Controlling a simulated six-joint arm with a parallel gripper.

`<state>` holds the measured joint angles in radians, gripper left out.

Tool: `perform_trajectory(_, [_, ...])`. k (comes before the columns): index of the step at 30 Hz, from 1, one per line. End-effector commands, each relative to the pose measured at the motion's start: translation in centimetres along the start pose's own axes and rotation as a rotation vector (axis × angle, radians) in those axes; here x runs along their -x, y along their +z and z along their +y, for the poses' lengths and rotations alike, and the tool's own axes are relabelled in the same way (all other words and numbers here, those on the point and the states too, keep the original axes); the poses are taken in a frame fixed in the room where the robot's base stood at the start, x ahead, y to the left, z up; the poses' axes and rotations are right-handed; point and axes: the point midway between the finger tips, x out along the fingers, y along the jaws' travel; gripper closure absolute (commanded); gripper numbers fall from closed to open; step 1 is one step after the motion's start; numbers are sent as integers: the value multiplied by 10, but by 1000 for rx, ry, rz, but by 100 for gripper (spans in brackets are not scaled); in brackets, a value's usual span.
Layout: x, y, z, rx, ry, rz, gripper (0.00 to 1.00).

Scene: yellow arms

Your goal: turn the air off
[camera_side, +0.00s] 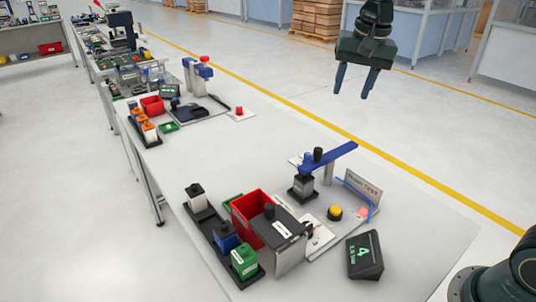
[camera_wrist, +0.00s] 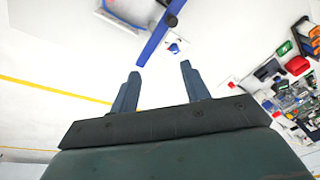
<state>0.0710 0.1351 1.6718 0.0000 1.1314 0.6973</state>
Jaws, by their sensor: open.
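My gripper (camera_side: 352,93) is open and empty, high above the table's far right side in the side view. Its two fingers also show in the wrist view (camera_wrist: 160,70), pointing towards a blue bar (camera_wrist: 153,38). In the side view, the blue bar (camera_side: 335,154) stands over a test station, with a black knob (camera_side: 318,154) and a blue piece (camera_side: 307,158) near its left end. A yellow button (camera_side: 335,213) and a pink-red button (camera_side: 363,212) sit on the station plate. A black display box (camera_side: 364,256) shows a green 4. I cannot tell which part controls the air.
A red bin (camera_side: 248,217), a grey cover (camera_side: 280,248) and a black tray (camera_side: 209,228) with several coloured blocks stand left of the station. A sign (camera_side: 363,190) stands upright behind the buttons. The table (camera_side: 428,225) is bare at right. A similar station stands farther back.

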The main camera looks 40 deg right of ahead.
Motion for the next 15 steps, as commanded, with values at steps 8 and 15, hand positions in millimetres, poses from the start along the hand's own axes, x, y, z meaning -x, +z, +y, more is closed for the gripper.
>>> perform_trajectory(8, [-45,-46,-28,-184,53,-50,54])
perform_trajectory(15, [-92,-80,-44,-342,104,-85,54])
